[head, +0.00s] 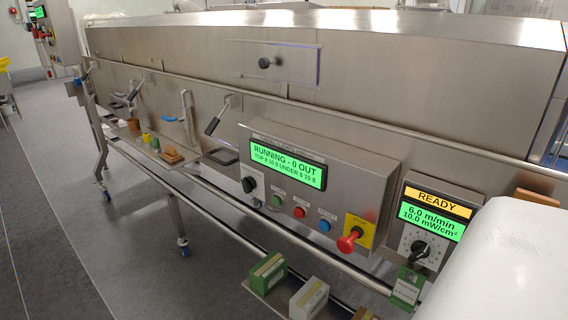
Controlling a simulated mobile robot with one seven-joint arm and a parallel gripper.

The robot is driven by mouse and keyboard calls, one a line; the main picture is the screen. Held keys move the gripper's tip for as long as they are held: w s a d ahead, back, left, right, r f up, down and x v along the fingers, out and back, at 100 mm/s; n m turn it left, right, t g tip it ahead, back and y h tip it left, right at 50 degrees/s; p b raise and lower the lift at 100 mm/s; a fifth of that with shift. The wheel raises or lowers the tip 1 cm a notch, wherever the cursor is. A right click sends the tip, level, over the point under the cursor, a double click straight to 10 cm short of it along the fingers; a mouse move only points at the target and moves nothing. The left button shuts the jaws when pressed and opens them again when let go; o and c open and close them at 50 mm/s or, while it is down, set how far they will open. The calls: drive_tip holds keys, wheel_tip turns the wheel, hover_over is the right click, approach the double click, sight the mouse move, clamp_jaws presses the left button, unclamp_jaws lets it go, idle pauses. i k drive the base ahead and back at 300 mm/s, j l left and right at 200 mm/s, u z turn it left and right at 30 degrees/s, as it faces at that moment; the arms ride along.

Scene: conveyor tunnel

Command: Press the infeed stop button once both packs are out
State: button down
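The steel control panel (318,178) on the tunnel's side has a green screen (288,165) reading "RUNNING - 0 OUT" with a smaller line below. Under it are a green button (277,201), a red button (299,212) and a blue button (325,226); their labels are too small to read surely. A red mushroom button (348,241) sits on a yellow plate at the panel's lower right. I cannot tell which is the infeed stop. No packs are identifiable on the belt; the tunnel (200,50) hides its inside. My gripper is not in view.
A second unit (430,222) reads "READY", "6.0 m/min" and "10.0 mW/cm²", with a black dial. Green (268,271) and white (309,298) boxes stand on a low shelf. Rails run along the front. Grey floor (90,220) is clear at left. A white rounded shape covers the lower right.

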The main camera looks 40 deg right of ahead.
sight(299, 213)
drive_tip(key=z, duration=1.35)
